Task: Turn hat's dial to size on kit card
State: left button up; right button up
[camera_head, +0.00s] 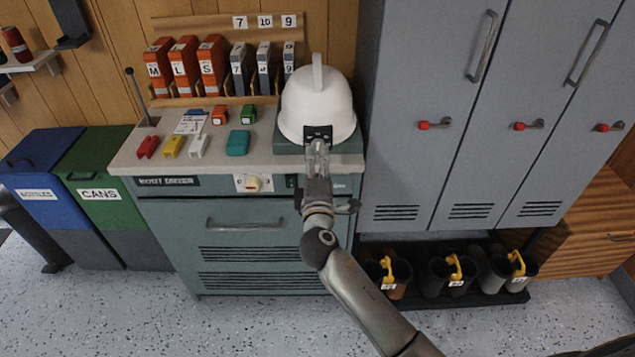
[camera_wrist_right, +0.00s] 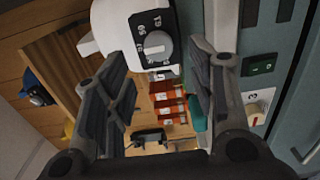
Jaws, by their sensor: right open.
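The white hard hat (camera_head: 316,103) sits on a green-grey block at the right end of the counter. Its black dial plate (camera_head: 318,132) faces the front. In the wrist view the hat (camera_wrist_right: 105,30) has a round grey dial (camera_wrist_right: 157,46) with a pale bar and white marks, too unclear to read surely. My right gripper (camera_head: 318,152) is just in front of the dial plate. In the wrist view its open fingers (camera_wrist_right: 158,72) stand either side of the dial, apparently empty. A card (camera_head: 190,122) lies on the counter, its print too small to read. My left gripper is not in view.
Small coloured blocks, including a teal one (camera_head: 238,142), lie left of the hat. Orange and grey binders (camera_head: 212,65) stand behind. Grey lockers (camera_head: 420,100) rise close on the right. The cabinet front has a switch panel (camera_head: 253,183) and a handle.

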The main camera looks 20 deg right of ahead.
jog(key=v, duration=0.7)
dwell(0.3)
jog(key=s+f+m+g+y, duration=0.1)
jog(key=s+f+g, duration=0.25)
jog(key=f, duration=0.95)
jog(key=s+f+m+g+y, duration=0.15)
jog(key=s+f, duration=0.25)
jog(key=f, duration=0.8)
jog(key=s+f+g+y, duration=0.2)
jog(key=s+f+g, duration=0.2)
jog(key=f, duration=0.9)
jog(key=s+d+f+m+g, duration=0.2)
jog(key=s+f, duration=0.6)
jog(key=s, duration=0.5)
jog(key=s+d+f+m+g, duration=0.3)
jog(key=s+f, duration=0.6)
jog(key=s, duration=0.4)
jog(key=shift+f+m, duration=0.2)
jog(key=shift+m, duration=0.65)
jog(key=s+f+m, duration=0.1)
jog(key=s, duration=0.3)
jog(key=s+d+f+m+g, duration=0.1)
jog(key=s, duration=0.2)
jog(key=s+d+f+m+g, duration=0.1)
jog(key=s, duration=0.3)
jog(key=shift+s+d+y, duration=0.15)
jog(key=shift+s+y, duration=0.1)
jog(key=shift+s, duration=0.1)
jog(key=shift+c, duration=0.4)
